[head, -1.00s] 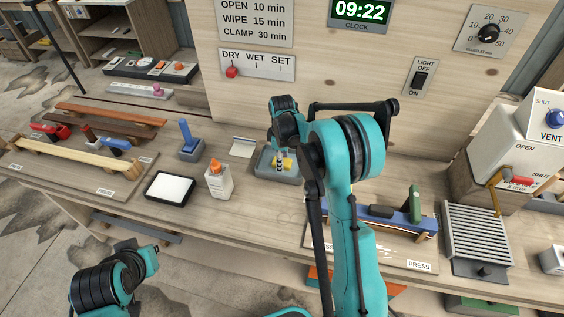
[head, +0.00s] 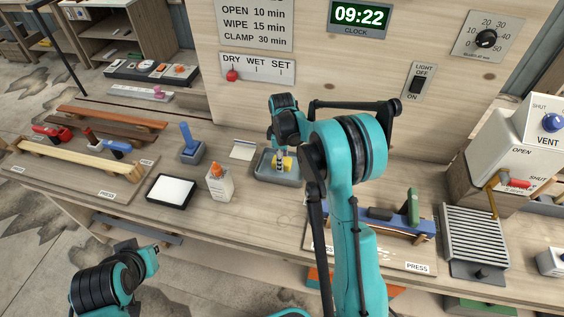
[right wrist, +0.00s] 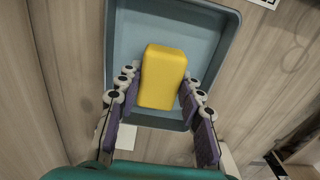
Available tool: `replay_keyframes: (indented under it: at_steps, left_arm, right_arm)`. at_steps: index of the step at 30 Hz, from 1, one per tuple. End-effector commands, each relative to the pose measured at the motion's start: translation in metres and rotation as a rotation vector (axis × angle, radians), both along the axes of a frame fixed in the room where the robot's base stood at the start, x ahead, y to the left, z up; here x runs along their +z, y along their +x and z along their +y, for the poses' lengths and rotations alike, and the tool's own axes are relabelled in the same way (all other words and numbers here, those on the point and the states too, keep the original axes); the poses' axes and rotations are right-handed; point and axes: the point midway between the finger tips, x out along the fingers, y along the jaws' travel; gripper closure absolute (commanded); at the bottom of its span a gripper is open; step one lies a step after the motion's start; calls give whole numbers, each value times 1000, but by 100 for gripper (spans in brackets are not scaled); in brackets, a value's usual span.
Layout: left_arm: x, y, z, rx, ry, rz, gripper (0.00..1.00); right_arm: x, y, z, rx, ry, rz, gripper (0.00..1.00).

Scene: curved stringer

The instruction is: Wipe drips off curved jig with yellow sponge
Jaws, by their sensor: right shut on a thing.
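The yellow sponge (right wrist: 163,76) is between the fingers of my right gripper (right wrist: 160,90), which is shut on it over the grey tray (right wrist: 122,31) in the right wrist view.
A glue bottle (head: 219,183), a white pad in a black frame (head: 171,190) and a blue-handled tool (head: 190,148) stand left of the tray. A ribbed grey rack (head: 475,237) is right of the jig.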

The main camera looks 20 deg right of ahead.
Motion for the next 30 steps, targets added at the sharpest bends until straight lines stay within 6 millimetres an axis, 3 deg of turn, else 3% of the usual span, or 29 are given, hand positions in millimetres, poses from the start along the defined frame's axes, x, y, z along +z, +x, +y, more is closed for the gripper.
replay_keyframes:
  at_steps: [15, 30]
  left_arm:
    - [29, 0, 0, 0, 0, 0, 100]
    - [29, 0, 0, 0, 0, 0, 100]
  right_arm:
    - [46, 0, 0, 0, -1, -1, 86]
    - [47, 0, 0, 0, -1, -1, 86]
